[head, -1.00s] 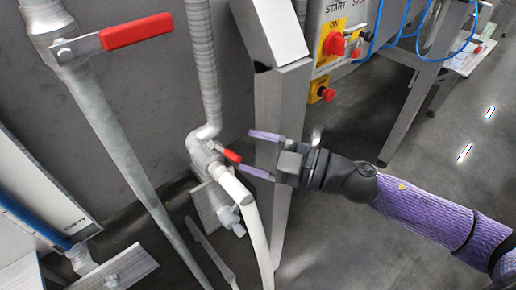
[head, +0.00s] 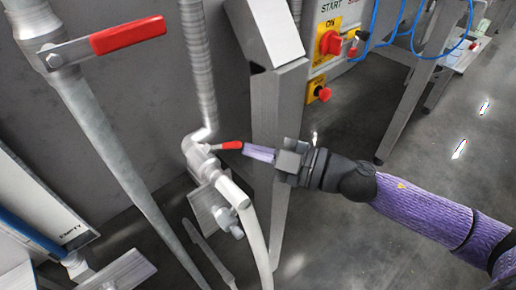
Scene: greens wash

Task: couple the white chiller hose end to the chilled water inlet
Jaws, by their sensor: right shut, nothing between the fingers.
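The white hose (head: 252,228) rises from the floor, and its upper end meets the grey pipe fitting (head: 229,190) under a small valve (head: 198,158). From this angle I cannot tell whether the joint is locked. The valve has a short red lever (head: 228,145) that points right, nearly level. My right gripper (head: 248,149) is shut, with its purple fingertips together at the lever's free end, touching it or very close. Nothing is held between the fingers. My left gripper is out of view.
A larger red-handled valve (head: 128,35) sits on a thick pipe at upper left. A grey metal post (head: 277,130) stands just behind my right gripper. A control panel with a red knob (head: 330,42) and blue hoses is at upper right. Open floor lies at right.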

